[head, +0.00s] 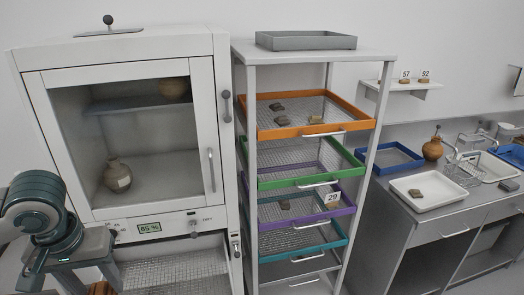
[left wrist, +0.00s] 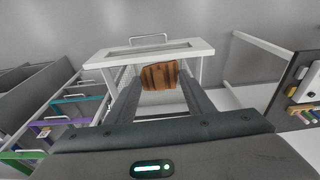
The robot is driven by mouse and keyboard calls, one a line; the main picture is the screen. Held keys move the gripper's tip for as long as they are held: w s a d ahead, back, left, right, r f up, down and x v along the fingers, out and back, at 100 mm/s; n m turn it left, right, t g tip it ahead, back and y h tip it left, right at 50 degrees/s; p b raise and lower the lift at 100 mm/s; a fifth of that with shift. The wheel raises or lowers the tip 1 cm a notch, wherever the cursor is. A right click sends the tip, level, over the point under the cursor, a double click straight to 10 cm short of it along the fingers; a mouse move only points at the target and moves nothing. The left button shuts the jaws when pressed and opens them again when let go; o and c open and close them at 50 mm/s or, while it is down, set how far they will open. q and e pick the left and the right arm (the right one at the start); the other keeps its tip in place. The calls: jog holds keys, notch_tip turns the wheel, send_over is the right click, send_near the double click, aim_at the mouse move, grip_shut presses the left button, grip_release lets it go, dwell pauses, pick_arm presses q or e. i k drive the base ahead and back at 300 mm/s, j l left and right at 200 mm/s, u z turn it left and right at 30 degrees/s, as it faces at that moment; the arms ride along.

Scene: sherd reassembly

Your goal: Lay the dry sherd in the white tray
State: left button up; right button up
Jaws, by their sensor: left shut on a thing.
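My left gripper (left wrist: 158,84) is shut on a brown sherd (left wrist: 158,76) with dark stripes, which shows between the two fingers in the left wrist view. In the head view my left arm comes in at the lower left, and a bit of brown (head: 100,288) shows at the bottom edge by it. The white tray (head: 442,190) lies on the bench at the right, far from my left gripper. A grey-brown sherd (head: 415,193) lies in its left part. My right gripper is not in view.
A white cabinet (head: 215,150) with a glass door holds two pots. A pulled-out mesh drawer (head: 180,275) is below it. A rack with orange (head: 340,125), green, purple and teal mesh trays stands between cabinet and bench. A blue tray (head: 390,157), a jug (head: 433,149) and a wire rack (head: 462,168) are near the white tray.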

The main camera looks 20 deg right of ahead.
aim_at(438, 189)
jog(key=z, duration=3.05)
jog(key=i+j, duration=0.3)
jog(key=i, duration=0.15)
jog(key=i+j, duration=0.3)
jog(key=i, duration=0.2)
jog(key=i+j, duration=0.15)
jog(key=i, duration=0.45)
jog(key=i+j, duration=0.15)
jog(key=i, duration=0.45)
jog(key=i+j+u, duration=0.1)
jog(key=i+u, duration=0.7)
jog(key=i+l+u, duration=0.1)
jog(key=i+u, duration=0.2)
jog(key=u, duration=0.15)
